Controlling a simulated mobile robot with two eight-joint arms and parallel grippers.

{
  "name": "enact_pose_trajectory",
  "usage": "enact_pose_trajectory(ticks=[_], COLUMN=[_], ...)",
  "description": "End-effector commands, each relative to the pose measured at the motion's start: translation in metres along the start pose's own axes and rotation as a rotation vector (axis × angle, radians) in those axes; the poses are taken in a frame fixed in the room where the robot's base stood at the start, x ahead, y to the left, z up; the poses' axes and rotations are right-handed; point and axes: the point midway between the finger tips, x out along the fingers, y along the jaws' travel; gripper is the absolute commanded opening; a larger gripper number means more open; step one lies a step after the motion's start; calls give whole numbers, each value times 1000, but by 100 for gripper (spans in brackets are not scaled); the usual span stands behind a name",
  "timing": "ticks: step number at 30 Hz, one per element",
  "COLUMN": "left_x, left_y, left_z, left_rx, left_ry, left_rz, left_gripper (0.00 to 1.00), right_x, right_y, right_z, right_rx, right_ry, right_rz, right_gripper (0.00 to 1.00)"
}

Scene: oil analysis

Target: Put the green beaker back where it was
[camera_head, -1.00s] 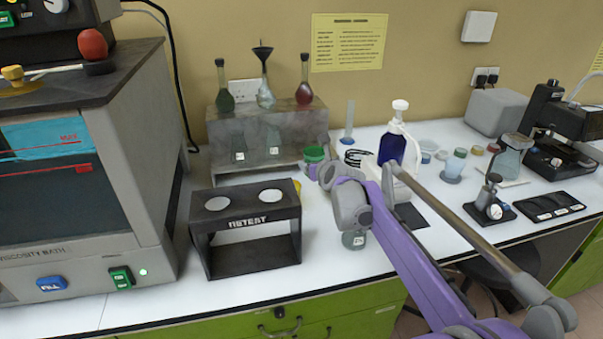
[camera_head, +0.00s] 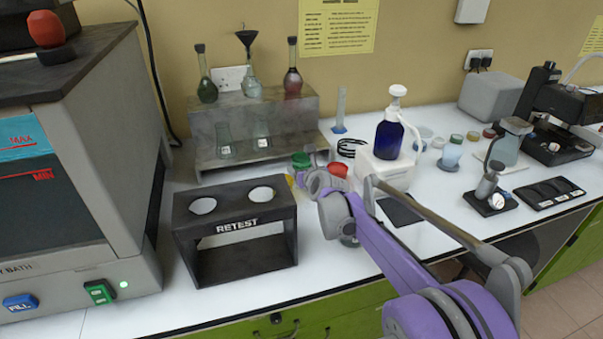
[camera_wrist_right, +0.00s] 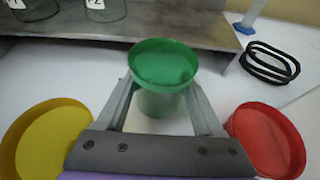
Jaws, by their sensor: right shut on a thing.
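The green beaker (camera_wrist_right: 163,68) is between the two fingers of my right gripper (camera_wrist_right: 160,100) in the right wrist view, and the gripper is shut on it. In the head view the green beaker (camera_head: 301,160) shows just beyond my right gripper (camera_head: 312,172), in front of the grey stepped rack. A yellow beaker (camera_wrist_right: 45,140) is to its left and a red beaker (camera_wrist_right: 268,138) to its right in the wrist view. The red beaker (camera_head: 338,170) also shows in the head view; the yellow one is mostly hidden there. My left gripper is not in view.
A black RETEST stand (camera_head: 290,225) is left of my right arm. The grey stepped rack (camera_head: 190,125) with flasks stands behind. A white pump dispenser (camera_head: 400,172) with a blue bottle is to the right. A black coil (camera_wrist_right: 270,62) lies beside the rack.

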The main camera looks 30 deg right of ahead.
Motion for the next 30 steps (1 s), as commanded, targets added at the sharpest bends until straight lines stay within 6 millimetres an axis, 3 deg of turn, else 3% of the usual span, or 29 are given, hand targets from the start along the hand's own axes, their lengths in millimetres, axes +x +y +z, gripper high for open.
enact_pose_trajectory(ticks=[3,13,14,16,26,30], left_x=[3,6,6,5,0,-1], left_y=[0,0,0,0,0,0], left_z=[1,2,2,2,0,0], left_rx=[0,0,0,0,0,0], left_ry=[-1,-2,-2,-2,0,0], left_rz=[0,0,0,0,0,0], left_gripper=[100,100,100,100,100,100], right_x=[4,6,6,5,3,-16], right_y=[0,0,0,0,0,0], right_z=[-11,-14,-15,-14,-8,-9], right_rx=[0,0,0,0,0,0], right_ry=[0,0,0,0,0,0], right_rz=[0,0,0,0,0,-1], right_gripper=[11,11,70,81,81,81])
